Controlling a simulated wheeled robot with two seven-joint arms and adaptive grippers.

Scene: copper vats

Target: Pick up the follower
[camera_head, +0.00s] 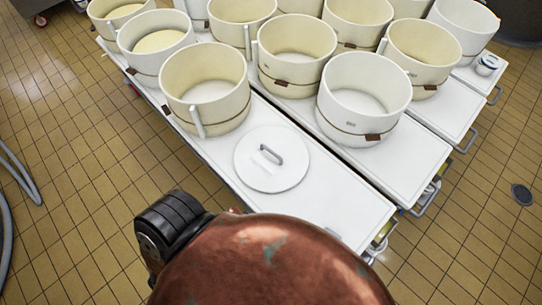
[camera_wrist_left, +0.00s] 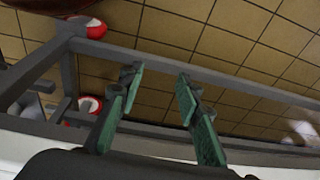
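The follower (camera_head: 272,178) appears to be the round white disc with a grey bar handle in the head view. It lies flat on the near part of a white table (camera_head: 335,200), with its handle up and nothing on it. My left gripper (camera_wrist_left: 155,103) shows in the left wrist view as two green-padded fingers, spread apart with nothing between them. It points down past a grey frame towards the tiled floor; the follower is not in that view. In the head view, the left fingers cannot be made out. My right gripper is not in view.
A cream mould (camera_head: 207,92) stands just behind the follower, and a white mould (camera_head: 362,98) stands to its right. Several more moulds fill the tables behind. A large reddish-brown rounded shape (camera_head: 265,265) covers the bottom centre. A grey frame (camera_wrist_left: 200,66) is close to the left fingers.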

